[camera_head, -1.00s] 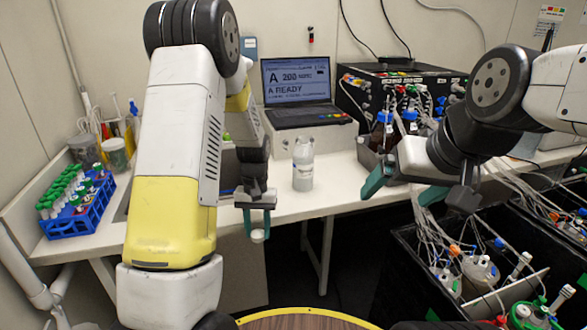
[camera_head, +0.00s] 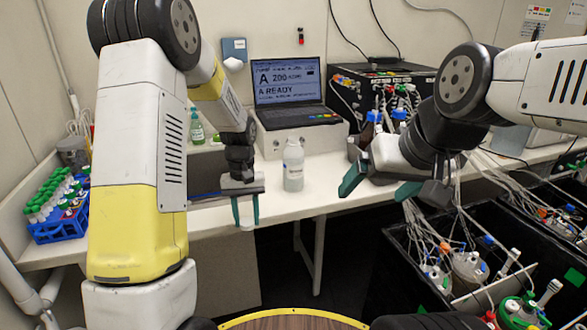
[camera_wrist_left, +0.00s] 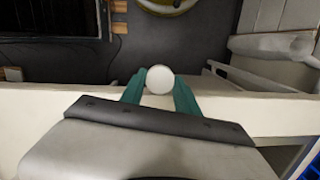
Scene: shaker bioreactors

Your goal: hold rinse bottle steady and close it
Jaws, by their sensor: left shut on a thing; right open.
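The rinse bottle (camera_head: 293,167) is a whitish, see-through bottle. It stands upright on the bench in front of the laptop, with no gripper touching it. My left gripper (camera_head: 245,211) is shut on a small white round cap (camera_head: 245,228), left of the bottle and over the bench's front edge. In the left wrist view, the cap (camera_wrist_left: 160,80) sits between the green fingertips. My right gripper (camera_head: 380,184) is open and empty, to the right of the bottle, its green fingers spread wide.
A laptop (camera_head: 288,85) stands on a white box behind the bottle. A blue rack (camera_head: 62,222) of green-capped tubes is at the left. Brown bottles with blue caps (camera_head: 373,117) stand behind my right gripper. Black bins with tubing (camera_head: 480,290) fill the lower right. Bench around the bottle is clear.

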